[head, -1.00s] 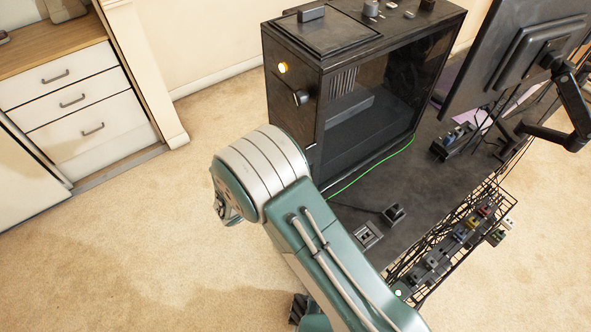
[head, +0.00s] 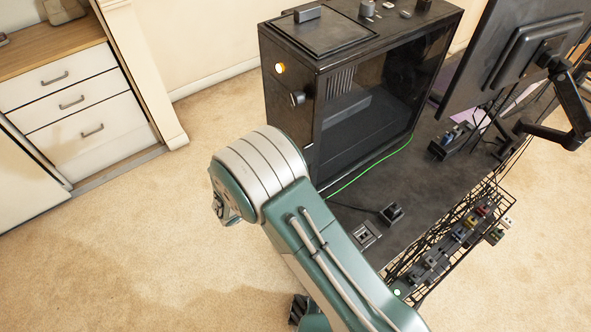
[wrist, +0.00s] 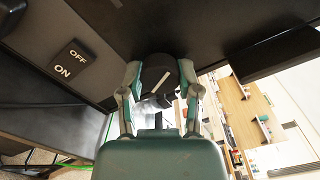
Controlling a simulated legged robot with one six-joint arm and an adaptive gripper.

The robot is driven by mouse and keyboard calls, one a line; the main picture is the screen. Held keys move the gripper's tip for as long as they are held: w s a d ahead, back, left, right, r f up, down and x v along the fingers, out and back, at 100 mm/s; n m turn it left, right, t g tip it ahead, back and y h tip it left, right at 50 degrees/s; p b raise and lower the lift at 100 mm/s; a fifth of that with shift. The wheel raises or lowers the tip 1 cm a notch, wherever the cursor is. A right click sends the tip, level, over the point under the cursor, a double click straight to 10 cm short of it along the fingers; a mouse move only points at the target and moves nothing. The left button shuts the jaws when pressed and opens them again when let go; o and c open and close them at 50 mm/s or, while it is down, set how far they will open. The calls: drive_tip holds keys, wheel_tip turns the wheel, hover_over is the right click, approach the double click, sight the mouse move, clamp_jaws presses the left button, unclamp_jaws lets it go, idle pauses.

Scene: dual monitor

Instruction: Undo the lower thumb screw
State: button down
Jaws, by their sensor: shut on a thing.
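In the wrist view, my gripper (wrist: 161,78) has its two green-and-white fingers closed on either side of a round black knob (wrist: 158,72) with a pale line across its face. I take this knob to be the lower thumb screw. It sits by the dark panel of the computer case. In the head view, the black case (head: 290,125) stands on the desk, with another black knob (head: 298,98) on its narrow left face. My gripper and the held knob are hidden behind my arm in the head view.
An ON/OFF switch (wrist: 70,61) is left of the knob in the wrist view. A lit amber button (head: 280,68) is high on the case. A green cable (head: 372,166) runs along the desk (head: 385,185). A monitor (head: 490,55) stands right. Carpet at left is clear.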

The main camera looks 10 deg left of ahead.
drive_tip(key=shift+a+n, duration=0.2)
drive_tip(key=shift+n, duration=0.3)
drive_tip(key=shift+c, duration=1.5)
unclamp_jaws()
drive_tip(key=shift+w+f, duration=0.1)
drive_tip(key=shift+a, duration=0.15)
drive_tip(key=v, duration=1.2)
